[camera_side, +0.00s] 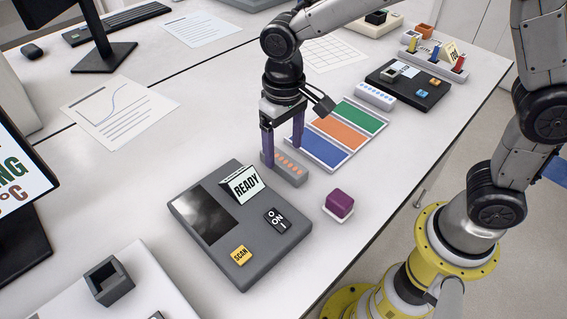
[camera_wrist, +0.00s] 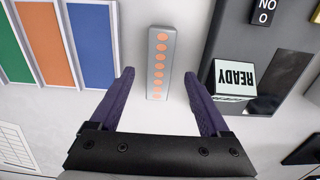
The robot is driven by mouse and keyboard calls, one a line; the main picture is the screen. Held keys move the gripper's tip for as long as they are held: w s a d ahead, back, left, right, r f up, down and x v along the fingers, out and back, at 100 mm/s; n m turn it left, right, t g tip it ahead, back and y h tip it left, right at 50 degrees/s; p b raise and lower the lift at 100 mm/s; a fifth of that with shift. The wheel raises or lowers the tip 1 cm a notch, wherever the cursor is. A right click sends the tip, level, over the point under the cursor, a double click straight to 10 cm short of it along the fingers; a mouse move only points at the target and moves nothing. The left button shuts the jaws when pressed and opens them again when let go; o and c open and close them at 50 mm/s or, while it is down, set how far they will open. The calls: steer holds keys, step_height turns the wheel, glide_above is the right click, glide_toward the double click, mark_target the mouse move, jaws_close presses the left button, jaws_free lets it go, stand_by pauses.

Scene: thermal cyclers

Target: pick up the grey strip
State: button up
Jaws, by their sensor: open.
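The grey strip (camera_side: 288,170) with a row of orange round spots lies on the white table in the side view, beside the dark grey device. In the wrist view the strip (camera_wrist: 160,63) lies lengthwise ahead of my gripper (camera_wrist: 160,88), between the lines of its two purple fingers. My gripper (camera_side: 283,148) is open and empty, pointing down just over or beside the strip's far side. One finger overlaps the strip's left end in the side view, and I cannot tell whether it touches.
A dark grey device (camera_side: 212,259) with a READY sign (camera_side: 241,185) stands close by the strip. A panel with blue (camera_side: 317,152), orange and green fields lies on the other side. A purple block (camera_side: 340,203) on a white base is near the table's front edge. Another strip with blue spots (camera_side: 375,97) lies farther back.

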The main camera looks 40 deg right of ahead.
mark_target(283, 160)
steer(key=shift+w+f, duration=0.1)
steer(key=shift+f, duration=1.9)
jaws_close()
